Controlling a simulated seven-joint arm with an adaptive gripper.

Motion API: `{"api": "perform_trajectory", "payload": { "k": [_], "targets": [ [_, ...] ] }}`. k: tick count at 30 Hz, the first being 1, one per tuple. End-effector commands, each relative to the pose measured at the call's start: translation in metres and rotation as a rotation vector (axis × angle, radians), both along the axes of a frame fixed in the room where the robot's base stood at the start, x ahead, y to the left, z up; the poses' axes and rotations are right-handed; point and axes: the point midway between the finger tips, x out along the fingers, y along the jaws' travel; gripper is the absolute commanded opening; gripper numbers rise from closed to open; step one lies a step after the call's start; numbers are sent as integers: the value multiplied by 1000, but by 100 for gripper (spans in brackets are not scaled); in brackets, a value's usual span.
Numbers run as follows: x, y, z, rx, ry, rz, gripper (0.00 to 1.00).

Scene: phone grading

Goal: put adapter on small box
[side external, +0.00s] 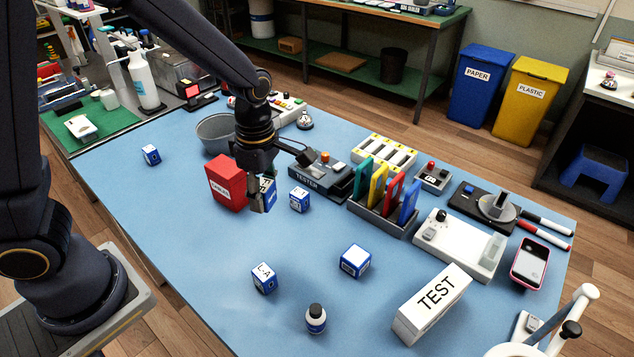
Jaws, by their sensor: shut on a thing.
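My gripper (259,203) is beside the red box (226,184), over the middle of the blue table. It is shut on a small blue-and-white box (268,188), partly hidden by the fingers. Similar small blue-and-white boxes stand on the table: one just right of my gripper (299,200), one marked L-A nearer the front (264,278), one with a plain white top (355,261), and one at the far left (151,155). I cannot tell any thing apart as the adapter. Whether the held box touches the table is unclear.
A grey bowl (214,133) and a tester (321,176) stand behind my gripper. A rack of coloured cards (384,217) is to the right. A small bottle (316,318) and a white TEST box (432,306) are in front. The table's left middle is clear.

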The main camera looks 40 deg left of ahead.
Motion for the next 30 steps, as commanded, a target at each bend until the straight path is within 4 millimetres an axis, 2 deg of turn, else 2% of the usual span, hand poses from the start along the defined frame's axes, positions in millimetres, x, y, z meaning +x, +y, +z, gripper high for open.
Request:
{"api": "perform_trajectory", "payload": {
  "k": [1, 3, 6, 9, 12, 16, 23, 24, 30],
  "targets": [
    [-4, -26, 2, -2, -6, -83, 16],
    [-11, -54, 5, -4, -12, -171, 16],
    [-21, -84, 7, -8, -18, -265, 16],
    [-29, -101, 7, -10, -19, -322, 16],
    [-29, -111, 5, -9, -20, -348, 16],
    [-8, -121, -7, -6, -18, -351, 16],
    [51, -144, -35, -8, -19, -350, 16],
    [57, -147, -44, -8, -16, -351, 16],
    [83, -158, -78, -10, -18, -351, 16]
  ]
}}
